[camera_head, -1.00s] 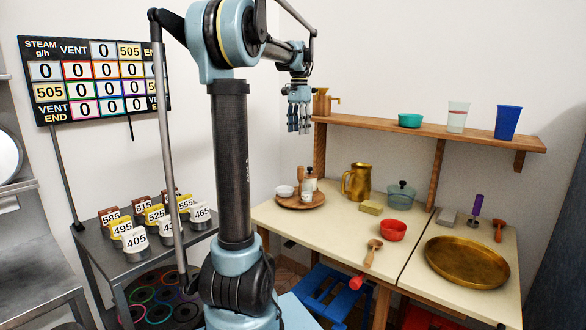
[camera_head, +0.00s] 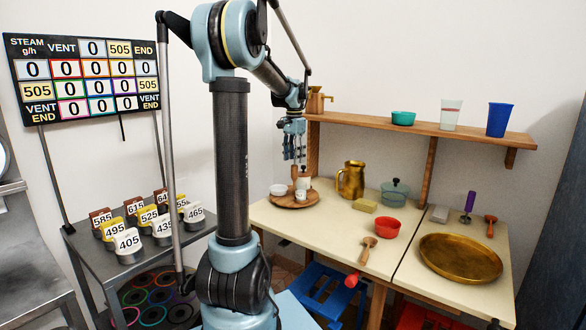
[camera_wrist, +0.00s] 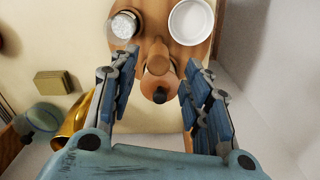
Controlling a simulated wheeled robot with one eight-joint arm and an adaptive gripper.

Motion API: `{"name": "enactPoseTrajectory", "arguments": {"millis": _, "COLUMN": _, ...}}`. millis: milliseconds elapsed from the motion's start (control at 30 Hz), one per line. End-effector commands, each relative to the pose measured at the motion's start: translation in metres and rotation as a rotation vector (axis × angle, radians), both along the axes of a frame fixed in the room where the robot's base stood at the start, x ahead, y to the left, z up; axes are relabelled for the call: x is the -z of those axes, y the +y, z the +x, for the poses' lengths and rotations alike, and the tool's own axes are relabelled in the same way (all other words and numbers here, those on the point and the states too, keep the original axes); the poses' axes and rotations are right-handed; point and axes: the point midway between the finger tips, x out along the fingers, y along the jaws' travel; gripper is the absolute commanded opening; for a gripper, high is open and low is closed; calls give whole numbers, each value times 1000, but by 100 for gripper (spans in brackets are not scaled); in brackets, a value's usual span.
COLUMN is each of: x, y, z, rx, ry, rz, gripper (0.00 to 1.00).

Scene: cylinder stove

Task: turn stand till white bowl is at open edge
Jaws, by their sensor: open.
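The round wooden stand (camera_head: 290,203) sits at the left end of the cream table. The white bowl (camera_head: 277,190) is on its left side in the head view; in the wrist view the bowl (camera_wrist: 191,22) is at the top right. An upright wooden handle (camera_wrist: 158,62), a small white cup (camera_head: 300,196) and a white jar (camera_head: 304,184) also stand on it. My gripper (camera_head: 296,160) points down above the stand. In the wrist view, its spread fingers (camera_wrist: 160,78) lie on either side of the handle, with visible gaps. Contact with the handle cannot be seen.
A brass jug (camera_head: 351,180), a yellow sponge (camera_head: 365,206), a teal pot (camera_head: 394,193) and a red bowl (camera_head: 387,228) stand right of the stand. A shelf (camera_head: 430,128) runs above the table. A wall is close beside the stand in the wrist view.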

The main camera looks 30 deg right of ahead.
Motion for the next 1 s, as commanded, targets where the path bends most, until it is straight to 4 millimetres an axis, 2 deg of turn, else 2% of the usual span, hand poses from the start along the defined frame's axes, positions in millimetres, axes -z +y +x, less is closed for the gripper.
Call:
{"name": "enactPoseTrajectory", "arguments": {"millis": 100, "x": 19, "y": 0, "z": 0, "rx": 0, "ry": 0, "rz": 0, "gripper": 44}}
{"name": "enactPoseTrajectory", "arguments": {"millis": 300, "x": 39, "y": 0, "z": 0, "rx": 0, "ry": 0, "rz": 0, "gripper": 44}}
{"name": "enactPoseTrajectory", "arguments": {"millis": 700, "x": 46, "y": 0, "z": 0, "rx": 0, "ry": 0, "rz": 0, "gripper": 44}}
{"name": "enactPoseTrajectory", "arguments": {"millis": 767, "x": 46, "y": 0, "z": 0, "rx": 0, "ry": 0, "rz": 0, "gripper": 33}}
{"name": "enactPoseTrajectory", "arguments": {"millis": 900, "x": 46, "y": 0, "z": 0, "rx": 1, "ry": 0, "rz": 0, "gripper": 1}}
{"name": "enactPoseTrajectory", "arguments": {"millis": 1000, "x": 45, "y": -1, "z": 0, "rx": 1, "ry": -1, "rz": 0, "gripper": 0}}
